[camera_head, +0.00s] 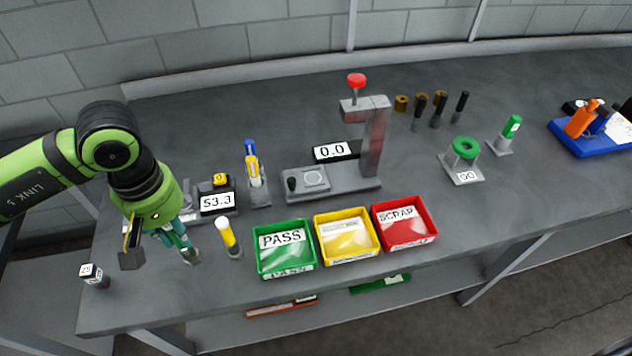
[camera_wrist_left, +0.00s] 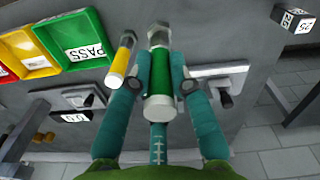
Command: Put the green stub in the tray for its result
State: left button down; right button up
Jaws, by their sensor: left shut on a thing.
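My left gripper (camera_head: 180,243) is shut on the green stub (camera_wrist_left: 159,78), a green cylinder with pale ends, and holds it at the left of the bench. In the head view mostly its lower end (camera_head: 191,256) shows. Three trays stand in a row to its right: a green tray marked PASS (camera_head: 284,267), a yellow tray (camera_head: 346,253) with an unreadable label and a red tray marked SCRAP (camera_head: 409,243). No stub shows in them. A small meter (camera_head: 217,202) behind the gripper reads 53.3. My right gripper is not in view.
A yellow and white stub (camera_head: 228,236) stands between the gripper and the PASS tray. A press (camera_head: 374,140) with a 0.0 display stands behind the trays. A small dark labelled block (camera_head: 93,276) is at the left edge. A blue tray (camera_head: 594,142) holds tools at right.

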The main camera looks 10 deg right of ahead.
aim_at(402, 225)
jog(key=i+l+z, duration=0.15)
jog(key=l+z, duration=0.35)
jog(key=i+l+z, duration=0.15)
jog(key=z, duration=0.3)
jog(key=i+l, duration=0.05)
jog(key=l, duration=0.05)
